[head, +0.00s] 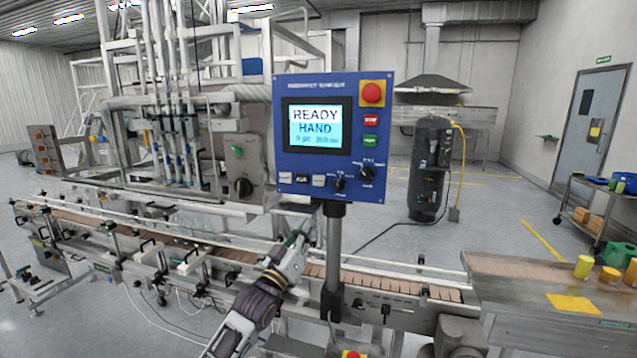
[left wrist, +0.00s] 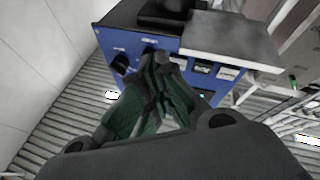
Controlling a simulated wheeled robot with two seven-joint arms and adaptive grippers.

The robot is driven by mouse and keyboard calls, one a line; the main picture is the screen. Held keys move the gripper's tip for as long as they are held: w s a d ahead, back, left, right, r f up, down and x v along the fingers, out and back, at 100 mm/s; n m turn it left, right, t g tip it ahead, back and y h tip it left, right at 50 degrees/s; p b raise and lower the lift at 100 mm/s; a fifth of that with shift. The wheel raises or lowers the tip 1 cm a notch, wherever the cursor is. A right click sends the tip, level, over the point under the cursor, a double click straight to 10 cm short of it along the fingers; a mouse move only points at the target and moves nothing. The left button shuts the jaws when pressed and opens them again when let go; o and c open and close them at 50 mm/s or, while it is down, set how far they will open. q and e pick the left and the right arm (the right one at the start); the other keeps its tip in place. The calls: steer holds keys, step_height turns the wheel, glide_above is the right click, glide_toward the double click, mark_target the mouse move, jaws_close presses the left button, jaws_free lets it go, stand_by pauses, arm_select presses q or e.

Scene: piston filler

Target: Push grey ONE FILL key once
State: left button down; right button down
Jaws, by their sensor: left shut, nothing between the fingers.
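The blue control panel (head: 332,190) stands on a grey post. Its screen (head: 318,127) reads READY HAND, with a small blurred line below. Along the panel's lower left is a row of small keys: a light grey one (head: 285,178), a dark one (head: 301,179) and another light grey one (head: 318,180). Their labels are too small to read, so I cannot tell which is ONE FILL. My left gripper (head: 304,228) is shut and empty, below the panel and apart from the keys. In the left wrist view, its fingertips (left wrist: 158,62) overlap the panel face (left wrist: 118,45). My right gripper is not in view.
Two dark rotary knobs (head: 367,172) sit right of the keys. A red mushroom button (head: 372,93) is at the panel's upper right, above small red and green buttons. The conveyor (head: 400,287) runs below the panel. The space directly before the keys is clear.

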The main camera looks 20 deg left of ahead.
mark_target(319, 181)
arm_select(q)
step_height(319, 181, up, 10)
steer(key=a+t+h, duration=0.1)
steer(key=t+h, duration=0.1)
steer(key=t, duration=0.1)
steer(key=shift+a+r+h, duration=0.15)
steer(key=shift+a+h, duration=0.25)
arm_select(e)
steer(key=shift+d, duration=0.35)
arm_select(q)
steer(key=shift+m, duration=0.3)
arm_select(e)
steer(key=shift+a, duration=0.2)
arm_select(q)
steer(key=shift+w, duration=0.15)
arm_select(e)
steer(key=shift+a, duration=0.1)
